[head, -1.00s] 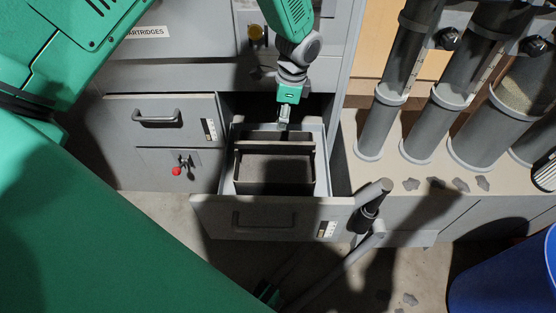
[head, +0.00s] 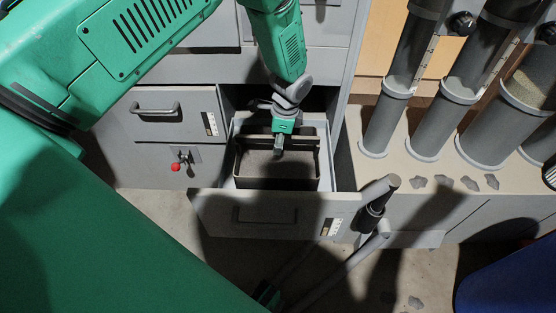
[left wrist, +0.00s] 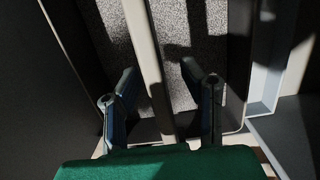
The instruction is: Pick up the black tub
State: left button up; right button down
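The black tub (head: 275,184) sits in the open drawer and holds grey granular material. A bar spans the tub; it shows as a pale strip in the left wrist view (left wrist: 148,60). My left gripper (head: 279,150) points down over the tub from behind. In the left wrist view, its two fingers (left wrist: 160,75) are apart, one on each side of the bar. I cannot tell whether either finger touches it. My right gripper is not in view.
The open drawer (head: 270,212) juts from a grey cabinet (head: 165,115) with a red knob (head: 175,166). A jointed grey pipe (head: 378,205) stands right of the drawer front. Tall grey tubes (head: 388,115) and a blue bin (head: 510,275) are to the right.

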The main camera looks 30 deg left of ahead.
pick_arm(q)
jog(key=shift+r, duration=0.1)
grip_shut()
jog(key=shift+w, duration=0.1)
jog(key=shift+r, duration=0.1)
